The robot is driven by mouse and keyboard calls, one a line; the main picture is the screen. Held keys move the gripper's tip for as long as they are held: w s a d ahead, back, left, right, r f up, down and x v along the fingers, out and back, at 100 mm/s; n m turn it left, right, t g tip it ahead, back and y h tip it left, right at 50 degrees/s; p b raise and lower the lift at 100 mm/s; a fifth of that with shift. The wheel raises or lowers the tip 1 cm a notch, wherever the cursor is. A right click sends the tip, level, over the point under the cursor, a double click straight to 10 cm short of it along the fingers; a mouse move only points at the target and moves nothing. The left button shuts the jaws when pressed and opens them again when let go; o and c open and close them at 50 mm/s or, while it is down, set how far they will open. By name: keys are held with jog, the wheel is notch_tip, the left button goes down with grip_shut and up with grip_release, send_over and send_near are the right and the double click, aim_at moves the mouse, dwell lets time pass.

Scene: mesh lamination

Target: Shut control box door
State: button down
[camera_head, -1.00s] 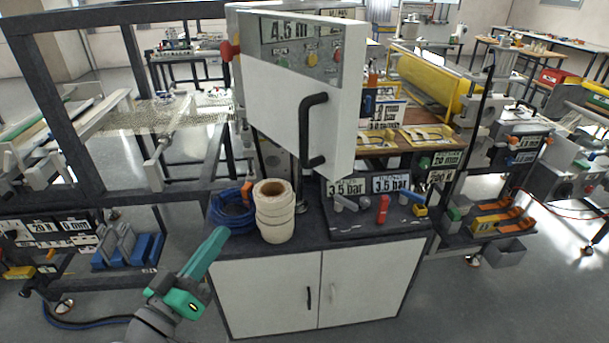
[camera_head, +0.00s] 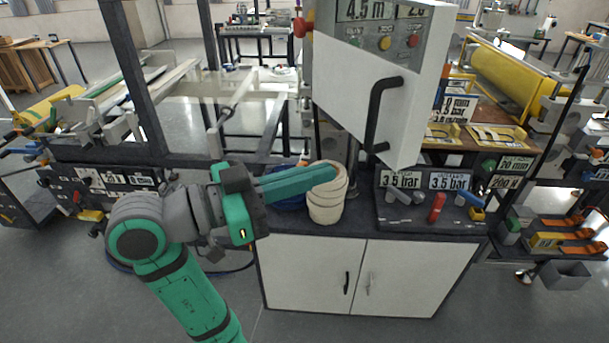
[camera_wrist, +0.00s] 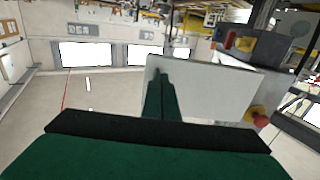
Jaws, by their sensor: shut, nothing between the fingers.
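The control box door (camera_head: 345,75) is a white panel with a black bar handle (camera_head: 378,112). It stands open, swung out toward me and partly covering the control box (camera_head: 398,32) with its buttons and labels. My gripper (camera_head: 335,173) is shut and empty, its green fingers pointing right, left of and below the door handle in the head view. In the wrist view, the shut fingers (camera_wrist: 160,92) overlap the left part of a pale panel (camera_wrist: 215,85), which seems to be the door. I cannot tell whether they touch it.
Cream tape rolls (camera_head: 326,205) are stacked on the dark top of a white cabinet (camera_head: 310,272), with a blue coil (camera_head: 290,202) beside them. Gauges marked 3.5 bar (camera_head: 402,180) and small valves stand to the right. A dark frame post (camera_head: 135,80) rises at left.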

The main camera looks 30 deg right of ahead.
aim_at(383, 155)
jog(key=d, duration=0.9)
jog(key=shift+s+d, duration=0.15)
jog(key=shift+d, duration=0.25)
